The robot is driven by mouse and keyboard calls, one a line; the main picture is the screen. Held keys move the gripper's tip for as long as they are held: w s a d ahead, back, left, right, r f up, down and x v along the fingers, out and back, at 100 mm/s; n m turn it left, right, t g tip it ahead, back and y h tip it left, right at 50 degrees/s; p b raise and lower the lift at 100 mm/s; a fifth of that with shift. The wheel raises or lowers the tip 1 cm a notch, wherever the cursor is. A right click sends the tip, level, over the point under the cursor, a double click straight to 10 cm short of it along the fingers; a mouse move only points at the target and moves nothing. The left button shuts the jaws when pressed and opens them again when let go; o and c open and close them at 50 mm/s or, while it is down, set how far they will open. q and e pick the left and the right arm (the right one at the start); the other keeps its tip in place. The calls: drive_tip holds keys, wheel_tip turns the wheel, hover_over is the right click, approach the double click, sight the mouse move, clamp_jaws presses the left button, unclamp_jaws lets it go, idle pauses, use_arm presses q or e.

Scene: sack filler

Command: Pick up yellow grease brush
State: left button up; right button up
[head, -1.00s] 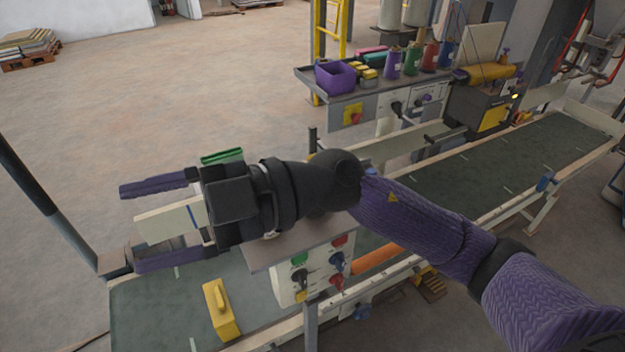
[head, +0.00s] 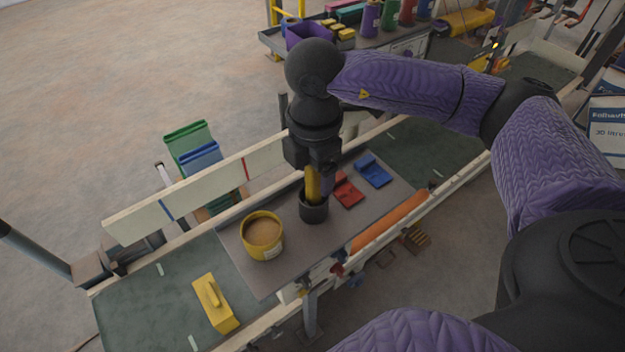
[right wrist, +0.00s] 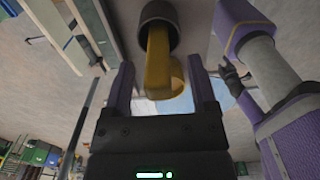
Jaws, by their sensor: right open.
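The yellow grease brush (head: 312,184) stands upright in a dark round cup (head: 313,210) on a grey shelf. My right gripper (head: 314,178) points straight down over the cup, with the brush's upper part at its jaws. In the right wrist view my right gripper (right wrist: 162,66) is open, one finger on each side of the brush (right wrist: 158,62), with gaps beside it. The brush's lower end is hidden inside the cup (right wrist: 158,16).
A yellow tub (head: 263,248) of brown material stands left of the cup. Red (head: 347,192) and blue (head: 374,172) pieces lie to its right. A yellow block with a handle (head: 215,303) lies on the green conveyor (head: 130,312). A pale guard rail (head: 190,192) runs behind the shelf.

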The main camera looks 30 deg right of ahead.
drive_tip(key=shift+w+f, duration=0.2)
drive_tip(key=shift+f, duration=0.5)
drive_tip(key=shift+s+f, duration=0.1)
drive_tip(key=shift+f, duration=0.15)
use_arm(q)
drive_tip(key=shift+w+r, duration=0.2)
drive_tip(key=shift+w, duration=0.4)
use_arm(e)
drive_tip(key=shift+s, duration=0.15)
drive_tip(key=c, duration=0.5)
clamp_jaws()
